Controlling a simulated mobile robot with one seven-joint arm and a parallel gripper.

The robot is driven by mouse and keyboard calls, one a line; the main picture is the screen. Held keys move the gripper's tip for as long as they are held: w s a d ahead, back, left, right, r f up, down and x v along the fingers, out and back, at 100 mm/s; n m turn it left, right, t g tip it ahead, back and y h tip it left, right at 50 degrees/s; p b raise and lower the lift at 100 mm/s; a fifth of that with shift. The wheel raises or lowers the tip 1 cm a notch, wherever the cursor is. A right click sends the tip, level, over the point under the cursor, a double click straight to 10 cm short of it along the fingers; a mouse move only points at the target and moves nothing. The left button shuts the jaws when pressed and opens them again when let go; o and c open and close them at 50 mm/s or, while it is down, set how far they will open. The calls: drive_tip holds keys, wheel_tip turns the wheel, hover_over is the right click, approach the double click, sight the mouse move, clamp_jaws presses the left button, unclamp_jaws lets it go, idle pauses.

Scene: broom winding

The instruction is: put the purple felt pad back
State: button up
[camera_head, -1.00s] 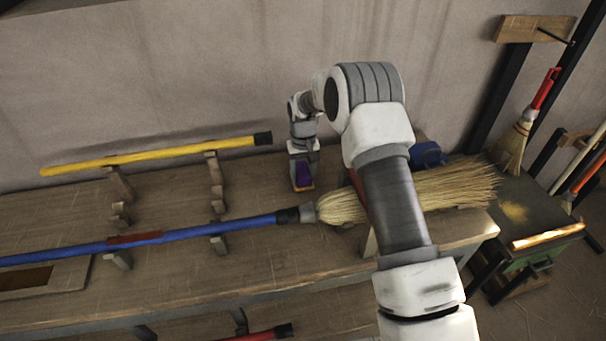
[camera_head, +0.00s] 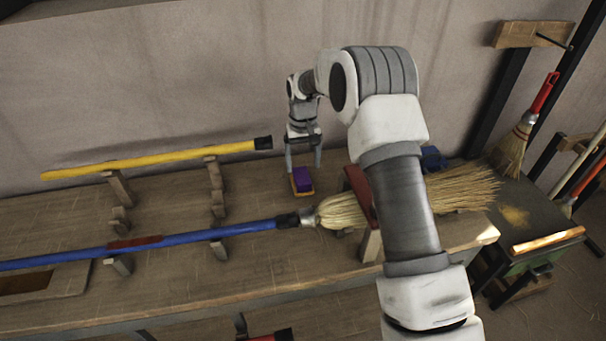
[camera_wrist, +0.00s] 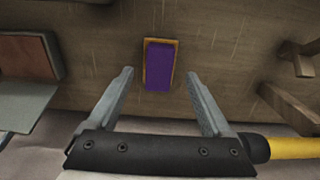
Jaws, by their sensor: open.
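The purple felt pad (camera_head: 302,174) rests on a small orange-edged base or tray (camera_head: 303,192) on the workbench, right of the yellow handle's black end. In the wrist view the purple pad (camera_wrist: 160,68) lies within its orange-brown rim (camera_wrist: 148,86), centred beyond the two fingers. My gripper (camera_head: 303,168) is above and just behind the pad, pointing down. Its fingers are spread wide and empty in the wrist view (camera_wrist: 163,84), and nothing touches the pad there.
A yellow handle (camera_head: 150,160) and a blue broom handle (camera_head: 180,238) lie on wooden supports to the left. The broom's straw head (camera_head: 455,188) passes behind my arm.

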wheel_tip(320, 180, up, 5)
wheel_tip(320, 180, up, 13)
drive_tip(key=t, duration=0.2)
hover_over(303, 179)
drive_tip(key=s+d, duration=0.4)
drive_tip(key=s, duration=0.3)
drive_tip(key=s+d+r, duration=0.4)
drive_tip(key=s+r, duration=0.3)
drive_tip(key=s, duration=0.1)
drive_tip(key=s+d+m+t, duration=0.1)
drive_tip(key=s+d, duration=0.1)
drive_tip(key=s, duration=0.8)
drive_tip(key=s+d+m+t, duration=0.1)
drive_tip(key=s+d+t, duration=0.1)
drive_tip(key=s, duration=0.9)
drive_tip(key=shift+s+d+t, duration=0.3)
drive_tip(key=shift+r, duration=0.15)
